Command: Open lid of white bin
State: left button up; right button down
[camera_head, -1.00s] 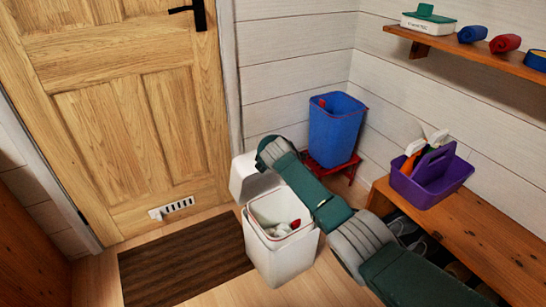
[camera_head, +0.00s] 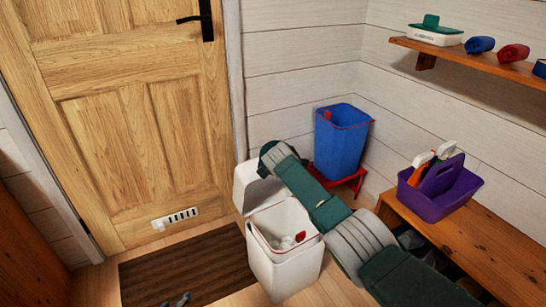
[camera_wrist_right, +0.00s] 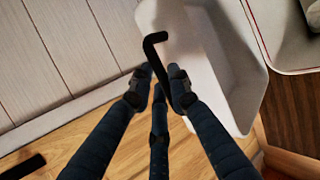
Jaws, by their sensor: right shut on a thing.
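The white bin (camera_head: 290,270) stands on the floor, its top open with white and red items inside. Its white lid (camera_head: 250,192) is swung up behind the opening, towards the door. My right arm reaches over the bin to the lid; its gripper is hidden in the head view. In the wrist view, my right gripper (camera_wrist_right: 160,82) is shut on the lid's black bent handle (camera_wrist_right: 155,38), with the lid's white surface (camera_wrist_right: 235,90) beside it. Small grey tips (camera_head: 178,300), probably my left gripper, show at the bottom edge of the head view; their jaw state is unclear.
A blue bin (camera_head: 340,140) stands on a red stand behind the white bin. A purple caddy (camera_head: 440,198) is on a wooden bench (camera_head: 480,245) at right. A dark mat (camera_head: 195,262) lies before the wooden door (camera_head: 130,130). A shelf (camera_head: 470,62) is at upper right.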

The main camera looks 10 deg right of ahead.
jog(key=c, duration=1.6)
grip_release()
jog(key=shift+r, duration=0.25)
jog(key=shift+f, duration=0.1)
jog(key=shift+s, duration=0.1)
jog(key=shift+v, duration=5.9)
jog(key=shift+a, duration=0.1)
